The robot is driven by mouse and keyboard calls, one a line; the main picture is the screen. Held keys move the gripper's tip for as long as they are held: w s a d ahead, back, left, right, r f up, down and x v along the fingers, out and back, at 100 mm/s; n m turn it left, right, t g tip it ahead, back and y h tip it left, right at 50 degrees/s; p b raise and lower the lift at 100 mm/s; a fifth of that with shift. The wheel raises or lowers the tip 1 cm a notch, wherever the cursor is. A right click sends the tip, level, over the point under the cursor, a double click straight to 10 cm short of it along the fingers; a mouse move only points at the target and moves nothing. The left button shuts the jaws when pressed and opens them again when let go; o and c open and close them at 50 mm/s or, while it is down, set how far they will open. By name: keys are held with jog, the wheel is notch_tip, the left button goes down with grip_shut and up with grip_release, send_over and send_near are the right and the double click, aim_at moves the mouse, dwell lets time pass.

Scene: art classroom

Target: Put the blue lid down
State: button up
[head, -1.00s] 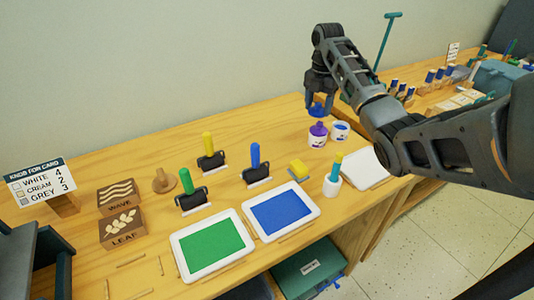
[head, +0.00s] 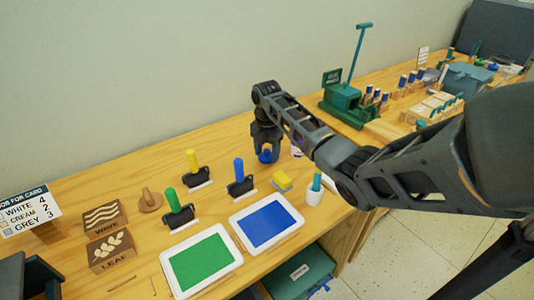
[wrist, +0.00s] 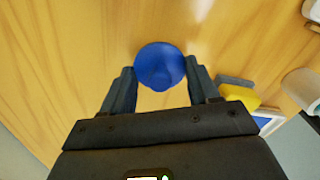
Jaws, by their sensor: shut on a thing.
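The blue lid (head: 265,157) is between the fingers of my gripper (head: 266,150), low over the back part of the wooden table. In the wrist view the round lid (wrist: 160,64) sits between the two fingertips of my gripper (wrist: 158,72), which is shut on it. Bare wood surrounds the lid there. I cannot tell whether the lid touches the table. A purple and white pot (head: 298,152) shows only in part behind my arm.
A yellow sponge-like block (head: 282,179) and a white cup (head: 314,196) stand in front and to the right of my gripper. A blue-handled roller (head: 239,175) stands to its left. Blue (head: 292,208) and green (head: 232,251) trays lie nearer the front edge. Bare wood lies around the lid.

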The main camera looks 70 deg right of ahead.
aim_at(267, 150)
jog(key=shift+f, duration=0.8)
jog(key=shift+f, duration=0.1)
jog(key=o, duration=1)
notch_tip(267, 150, up, 12)
jog(key=shift+r+b, duration=0.15)
jog(key=shift+b, duration=0.55)
